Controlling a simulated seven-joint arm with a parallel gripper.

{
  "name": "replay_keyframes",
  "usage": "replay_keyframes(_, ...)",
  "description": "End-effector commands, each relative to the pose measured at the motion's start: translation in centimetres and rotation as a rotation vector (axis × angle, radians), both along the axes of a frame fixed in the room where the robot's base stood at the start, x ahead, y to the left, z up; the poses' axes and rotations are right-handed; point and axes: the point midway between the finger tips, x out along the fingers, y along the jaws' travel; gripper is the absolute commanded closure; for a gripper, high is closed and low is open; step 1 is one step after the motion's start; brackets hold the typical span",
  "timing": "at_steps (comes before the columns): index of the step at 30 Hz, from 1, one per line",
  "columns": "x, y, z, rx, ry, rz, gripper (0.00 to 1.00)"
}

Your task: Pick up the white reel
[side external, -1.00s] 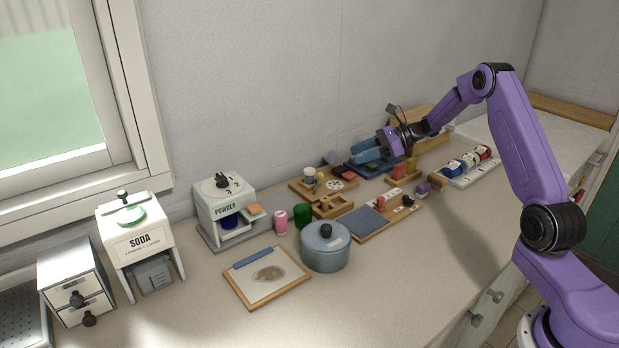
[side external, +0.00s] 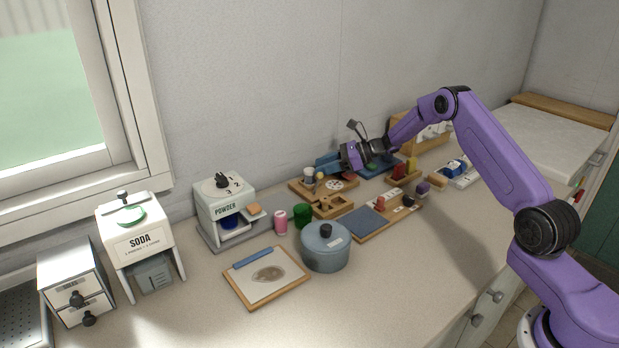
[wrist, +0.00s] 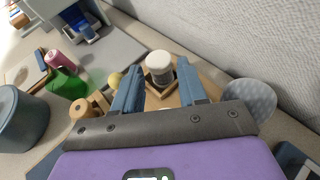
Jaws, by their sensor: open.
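The white reel (wrist: 160,64) has a pale cap above a darker band and stands upright in a square wooden holder. In the side view its white top (side external: 309,172) shows at the left end of a wooden tray (side external: 343,189). My gripper (wrist: 160,82) is open and empty, with blue fingers spread to the left and right of the reel in the wrist picture. In the side view my gripper (side external: 322,163) is just right of the reel and pointing toward it. I cannot tell whether either finger touches the reel.
A pink reel (side external: 281,222), a green cylinder (side external: 302,216) and a blue-grey pot (side external: 325,254) stand nearby. The wall (wrist: 240,40) is close behind.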

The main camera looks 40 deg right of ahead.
Motion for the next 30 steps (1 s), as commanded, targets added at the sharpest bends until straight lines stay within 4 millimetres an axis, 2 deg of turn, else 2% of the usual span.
replay_keyframes(12, 2.5, 3.5, -2.1, 0.000, 0.000, 0.002, 0.58)
replay_keyframes(21, 2.8, 3.8, -2.2, 0.000, 0.000, 0.001, 0.58)
replay_keyframes(23, 2.8, 3.8, -2.2, 0.000, 0.000, 0.001, 0.78)
replay_keyframes(24, 2.8, 3.8, -2.2, 0.000, 0.000, 0.001, 0.91)
replay_keyframes(27, 2.8, 3.8, -2.2, 0.000, 0.000, 0.001, 0.99)
replay_keyframes(30, 2.8, 3.8, -2.2, 0.000, 0.000, 0.001, 0.99)
